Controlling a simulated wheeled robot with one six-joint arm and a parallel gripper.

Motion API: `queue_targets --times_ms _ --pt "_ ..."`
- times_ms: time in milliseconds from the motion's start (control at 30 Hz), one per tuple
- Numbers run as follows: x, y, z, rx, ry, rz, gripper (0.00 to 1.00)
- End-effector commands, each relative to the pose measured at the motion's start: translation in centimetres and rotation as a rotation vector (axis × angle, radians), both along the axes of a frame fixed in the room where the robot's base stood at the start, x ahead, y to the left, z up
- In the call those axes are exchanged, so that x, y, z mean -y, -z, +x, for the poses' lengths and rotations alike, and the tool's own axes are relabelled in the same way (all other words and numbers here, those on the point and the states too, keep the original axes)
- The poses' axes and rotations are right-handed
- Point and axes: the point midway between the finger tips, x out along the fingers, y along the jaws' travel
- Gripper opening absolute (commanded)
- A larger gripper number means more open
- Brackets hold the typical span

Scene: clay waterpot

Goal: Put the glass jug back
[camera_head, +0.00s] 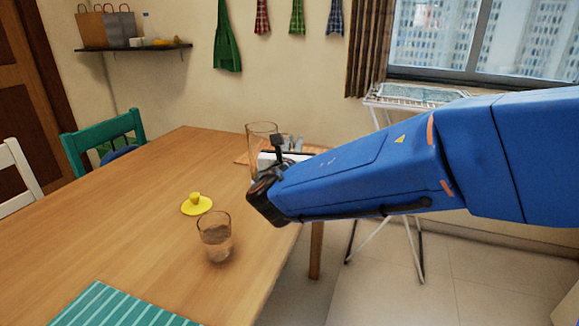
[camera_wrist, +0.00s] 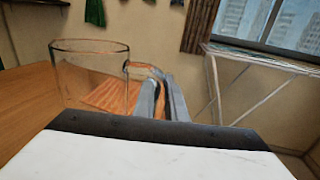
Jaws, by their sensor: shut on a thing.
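The clear glass jug (camera_head: 261,132) is upright near the far right end of the wooden table, partly hidden behind my gripper (camera_head: 291,142). In the wrist view the jug (camera_wrist: 85,72) looks empty, with its handle toward the right. My gripper (camera_wrist: 158,98) is shut on the jug's handle. An orange mat (camera_head: 243,158) lies around the jug's place on the table, and it shows through the glass in the wrist view (camera_wrist: 105,95). I cannot tell whether the jug's base touches the mat or hangs just above it.
A drinking glass with some water (camera_head: 215,240) and a yellow lid (camera_head: 196,204) stand on the wooden table (camera_head: 130,225) nearer me. A striped teal mat (camera_head: 115,308) lies at the front. A drying rack (camera_head: 410,97) stands right of the table. The table's left middle is clear.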

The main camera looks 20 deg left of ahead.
Motion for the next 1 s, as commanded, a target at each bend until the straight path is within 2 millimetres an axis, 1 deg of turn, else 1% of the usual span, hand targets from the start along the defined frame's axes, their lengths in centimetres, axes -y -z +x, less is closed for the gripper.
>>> queue_targets --times_ms 100,267,533,933,967,1000 --pt "0.0 1.0 0.0 0.001 0.001 0.001 0.00" --pt "0.0 1.8 0.0 0.001 0.001 0.000 0.00" --pt "0.0 4.8 0.0 0.001 0.001 0.000 0.00" --pt "0.0 5.2 0.0 0.002 0.000 0.002 0.00" --pt "0.0 5.2 0.0 0.001 0.000 0.001 0.16" --pt "0.0 5.2 0.0 0.001 0.000 0.001 0.26"
